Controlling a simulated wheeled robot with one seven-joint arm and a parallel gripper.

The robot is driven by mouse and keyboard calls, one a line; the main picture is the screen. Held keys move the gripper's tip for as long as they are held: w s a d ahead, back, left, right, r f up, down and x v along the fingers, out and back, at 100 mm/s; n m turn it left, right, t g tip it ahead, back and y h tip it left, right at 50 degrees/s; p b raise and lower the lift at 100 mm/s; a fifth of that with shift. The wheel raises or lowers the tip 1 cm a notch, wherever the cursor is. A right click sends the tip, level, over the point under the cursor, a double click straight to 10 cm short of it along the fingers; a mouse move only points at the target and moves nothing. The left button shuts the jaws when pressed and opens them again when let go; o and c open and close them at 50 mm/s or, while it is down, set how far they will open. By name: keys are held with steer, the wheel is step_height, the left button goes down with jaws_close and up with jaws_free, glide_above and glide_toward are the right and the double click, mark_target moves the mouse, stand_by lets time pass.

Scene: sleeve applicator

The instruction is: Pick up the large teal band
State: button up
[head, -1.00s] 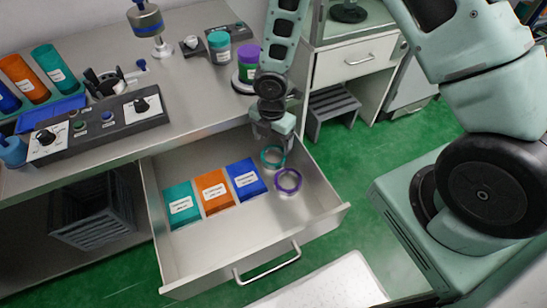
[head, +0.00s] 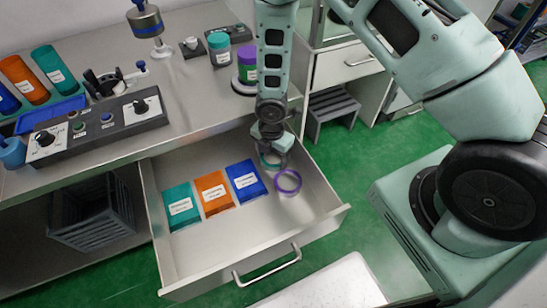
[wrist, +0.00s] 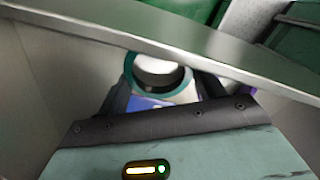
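The teal band (head: 271,165) is in the open drawer, near its back right corner, and is partly hidden by my gripper in the head view. In the wrist view the teal band (wrist: 158,88) shows as a ring between my fingers. My gripper (head: 272,152) points down into the drawer right at the band. Its fingers (wrist: 160,98) are spread, one on each side of the ring. Whether either finger touches the band cannot be made out.
A purple band (head: 288,181) lies close beside the teal one. Teal (head: 181,206), orange (head: 213,193) and blue (head: 245,180) labelled packs lie to the left in the drawer (head: 209,242). The drawer wall (wrist: 215,54) passes close to my gripper. The drawer's front is clear.

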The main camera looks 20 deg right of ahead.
stand_by(0.3)
step_height(320, 180, up, 18)
steer(key=p, duration=0.2)
steer(key=shift+p, duration=0.4)
steer(key=shift+r+p, duration=0.8)
steer(key=shift+p, duration=0.1)
